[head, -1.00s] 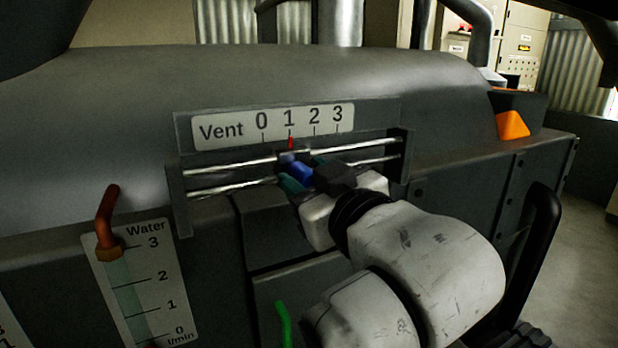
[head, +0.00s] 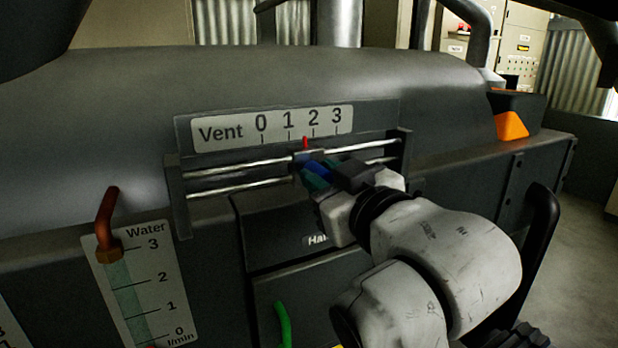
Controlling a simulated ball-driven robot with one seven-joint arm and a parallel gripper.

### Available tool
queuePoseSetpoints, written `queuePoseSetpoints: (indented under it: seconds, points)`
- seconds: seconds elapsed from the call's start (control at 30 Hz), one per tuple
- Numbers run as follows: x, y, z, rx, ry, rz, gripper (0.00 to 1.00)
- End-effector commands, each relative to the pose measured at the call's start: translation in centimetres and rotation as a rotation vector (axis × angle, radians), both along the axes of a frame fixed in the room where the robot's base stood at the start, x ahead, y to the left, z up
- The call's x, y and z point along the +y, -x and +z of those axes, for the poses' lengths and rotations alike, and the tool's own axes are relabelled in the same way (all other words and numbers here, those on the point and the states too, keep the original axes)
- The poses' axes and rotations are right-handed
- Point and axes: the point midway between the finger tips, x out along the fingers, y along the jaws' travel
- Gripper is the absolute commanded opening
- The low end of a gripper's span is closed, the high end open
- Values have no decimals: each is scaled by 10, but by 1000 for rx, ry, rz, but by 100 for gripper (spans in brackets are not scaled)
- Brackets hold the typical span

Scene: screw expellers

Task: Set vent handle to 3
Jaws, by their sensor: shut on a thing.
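The vent scale (head: 220,132) is a white plate marked 0 to 3. Two horizontal metal rails (head: 230,180) run below it. A dark slider with a red pointer (head: 305,143) sits on the rails, and the pointer stands between 1 and 2, nearer 2. The blue vent handle (head: 320,170) sticks out from the slider. My gripper (head: 314,178), with teal fingers, is shut on the handle and partly hides it. My white arm reaches in from the lower right.
A water gauge (head: 145,290) with a reddish-brown bent pipe (head: 107,220) stands at left. A green handle (head: 283,325) is below the slider. A black loop handle (head: 540,235) and an orange piece (head: 511,125) are at right. The rails are clear on both sides.

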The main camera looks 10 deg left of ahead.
Motion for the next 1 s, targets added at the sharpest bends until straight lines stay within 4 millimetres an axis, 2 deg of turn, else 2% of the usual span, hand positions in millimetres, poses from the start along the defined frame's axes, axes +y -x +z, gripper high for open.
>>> queuePoseSetpoints:
  seconds: [0.03,0.1,0.23,0.6,0.63,0.9,1.0]
  points:
    - [-14,-9,2,1,-2,-8,0]
    - [-27,-18,1,3,-1,-9,0]
    - [-45,-30,1,0,-1,-5,0]
    - [-52,-34,1,-1,-2,-6,0]
    - [-52,-34,1,-1,-2,-7,28]
    - [-51,-34,0,0,-1,-4,52]
    - [-51,-34,0,0,-1,-3,52]
